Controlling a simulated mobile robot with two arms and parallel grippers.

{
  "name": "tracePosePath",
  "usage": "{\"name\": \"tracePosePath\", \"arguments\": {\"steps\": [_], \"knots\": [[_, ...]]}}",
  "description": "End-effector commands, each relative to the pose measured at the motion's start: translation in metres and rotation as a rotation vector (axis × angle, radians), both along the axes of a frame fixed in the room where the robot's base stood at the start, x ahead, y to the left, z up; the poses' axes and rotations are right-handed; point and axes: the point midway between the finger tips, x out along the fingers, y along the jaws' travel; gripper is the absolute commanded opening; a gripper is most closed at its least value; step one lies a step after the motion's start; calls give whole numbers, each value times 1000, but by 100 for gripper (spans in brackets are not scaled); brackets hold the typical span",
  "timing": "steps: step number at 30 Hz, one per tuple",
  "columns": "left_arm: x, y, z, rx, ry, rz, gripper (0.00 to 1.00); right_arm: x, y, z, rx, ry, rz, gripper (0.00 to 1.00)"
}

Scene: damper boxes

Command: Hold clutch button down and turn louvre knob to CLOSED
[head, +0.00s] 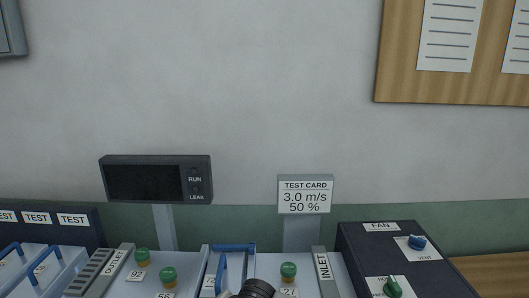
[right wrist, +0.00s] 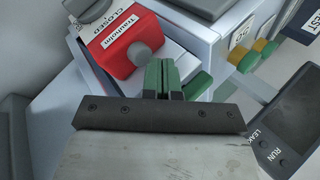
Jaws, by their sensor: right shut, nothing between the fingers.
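The knob's pointer position is not clear from this angle. I cannot make out a clutch button. My left gripper is in neither view.
In the head view, boxes with green-capped ports (head: 168,274) line the bench. A dark FAN box (head: 400,255) stands at the right. A dark RUN/LEAK display (head: 155,180) and a TEST CARD sign (head: 305,194) stand behind. A blue handle (head: 235,247) rises in the middle.

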Motion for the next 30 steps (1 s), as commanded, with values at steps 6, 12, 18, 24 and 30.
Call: {"name": "tracePosePath", "arguments": {"steps": [6,12,18,24,30], "knots": [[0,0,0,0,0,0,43,0,0,0,0,0,0,0],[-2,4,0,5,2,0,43,0,0,0,0,0,0,0],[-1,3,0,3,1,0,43,0,0,-5,0,0,0,0],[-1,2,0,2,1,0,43,0,0,-12,0,1,-1,0],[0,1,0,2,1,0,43,0,0,-18,0,1,-1,0]]}}
